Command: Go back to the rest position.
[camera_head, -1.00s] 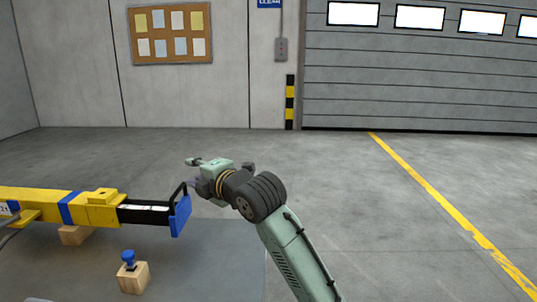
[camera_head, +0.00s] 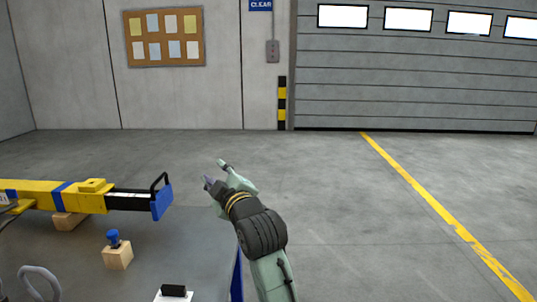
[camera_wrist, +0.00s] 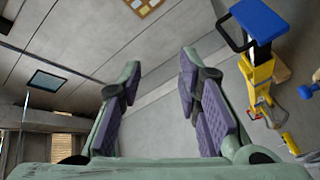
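My gripper (camera_wrist: 160,95) shows in the wrist view with its two fingers well apart and nothing between them. It is open and empty. In the head view my gripper (camera_head: 214,180) is raised at the end of my green arm, right of the table and clear of it. The yellow tool with a black shaft and blue end plate (camera_head: 162,203) lies at the left, apart from my gripper. The same yellow tool (camera_wrist: 262,75) appears at the right of the wrist view.
A grey table (camera_head: 185,245) fills the lower left. On it are a wooden block with a blue knob (camera_head: 117,255), a black piece on a white base (camera_head: 173,292) and a grey loop (camera_head: 40,275). Open floor lies to the right, with a yellow line (camera_head: 430,205).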

